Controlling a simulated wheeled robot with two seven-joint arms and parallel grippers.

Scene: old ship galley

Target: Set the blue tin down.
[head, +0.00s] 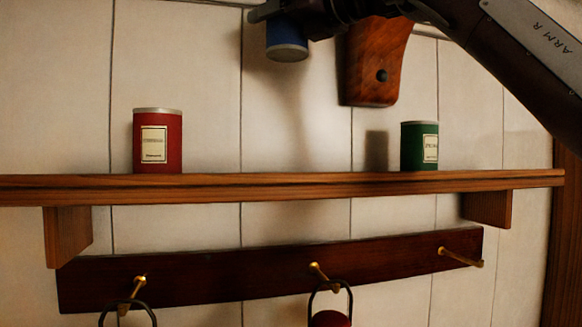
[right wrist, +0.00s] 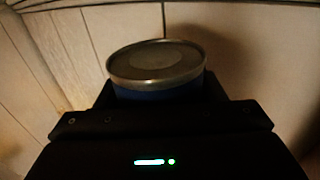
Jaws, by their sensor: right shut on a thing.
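The blue tin (head: 286,42) is at the top of the head view, held in the air above the wooden shelf (head: 250,188). My right gripper (head: 284,14) is shut on it; its arm comes in from the upper right. In the right wrist view the tin (right wrist: 155,90) sits between the jaws (right wrist: 158,100), its silver-rimmed round end showing. The tin's upper part is hidden by the gripper in the head view. My left gripper is not in view.
A red tin (head: 158,140) stands on the shelf at left and a green tin (head: 419,146) at right, with free shelf between them. A wooden bracket (head: 374,65) hangs on the wall above. Below is a dark rail (head: 215,272) with brass hooks.

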